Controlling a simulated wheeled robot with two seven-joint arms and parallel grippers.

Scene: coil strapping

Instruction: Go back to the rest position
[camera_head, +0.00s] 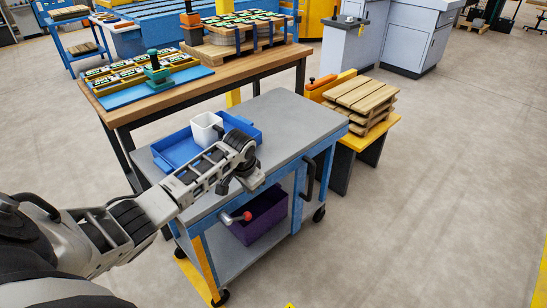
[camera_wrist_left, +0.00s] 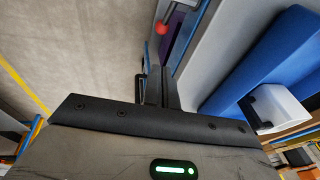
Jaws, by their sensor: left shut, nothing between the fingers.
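My left arm reaches in from the left over the grey-topped cart (camera_head: 285,120). My left gripper (camera_head: 224,186) hangs near the cart's front edge, partly hidden by the wrist. In the left wrist view its two dark fingers (camera_wrist_left: 161,88) are together with nothing between them. My right gripper is in neither view.
A blue tray (camera_head: 172,150) with a white container (camera_head: 206,128) sits on the cart just behind my wrist. A purple bin (camera_head: 262,215) is on the lower shelf. A wooden workbench (camera_head: 215,73) stands behind, stacked pallets (camera_head: 362,95) at the right. The right floor is clear.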

